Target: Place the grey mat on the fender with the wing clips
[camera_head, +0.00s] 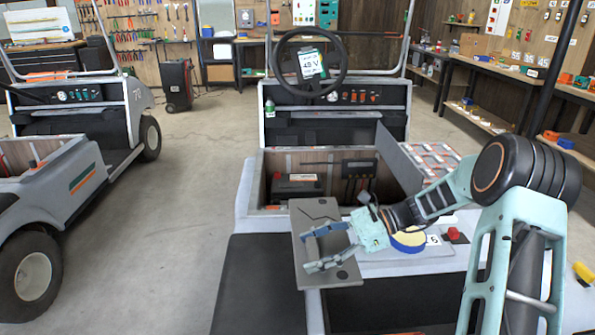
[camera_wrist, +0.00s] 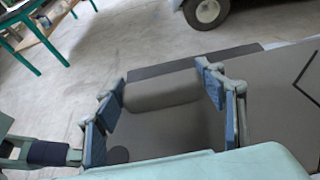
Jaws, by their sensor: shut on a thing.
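A flat grey panel (camera_head: 323,213), which I take to be the grey mat, has a thin black angled mark and dark round spots. It lies level at the front of the near cart, partly over a dark surface (camera_head: 258,285). My gripper (camera_head: 312,250) has its fingers spaced apart on either side of a raised grey block on the panel. In the wrist view my gripper (camera_wrist: 163,90) is shut on this block, with the mat (camera_wrist: 285,95) around it. Whether the panel rests on the cart or hangs just above it, I cannot tell. I cannot make out the wing clips.
Behind the panel is an open compartment with a battery (camera_head: 297,187) and a raised lid (camera_head: 398,158). Another cart (camera_head: 60,190) stands left, with clear floor (camera_head: 175,220) between.

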